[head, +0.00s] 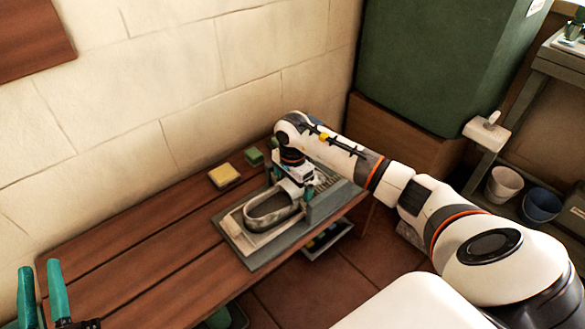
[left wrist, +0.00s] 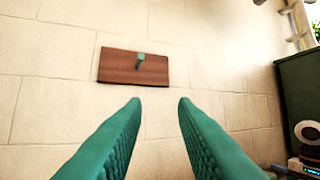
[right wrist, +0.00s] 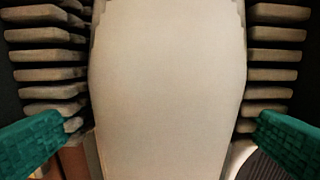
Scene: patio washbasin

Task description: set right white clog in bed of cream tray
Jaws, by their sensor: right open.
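A white clog (head: 272,210) with a dark opening lies over the cream tray (head: 238,238), which has a grey rim and stands on the wooden bench. I cannot tell whether the clog's sole rests fully on the bed. My right gripper (head: 291,187) is at the clog's far end, fingers spread and pointing down. In the right wrist view, the open right gripper (right wrist: 173,125) has its fingers on either side of a broad cream surface, apart from it. My left gripper (head: 43,288) is open and empty at the lower left; it also shows in the left wrist view (left wrist: 157,102).
A yellow sponge (head: 224,175) and a green block (head: 254,157) lie on the bench (head: 140,245) behind the tray. A green cabinet (head: 435,65) stands at the back right. Two pots, one white (head: 503,185) and one blue (head: 541,205), sit on a shelf. The bench's left part is clear.

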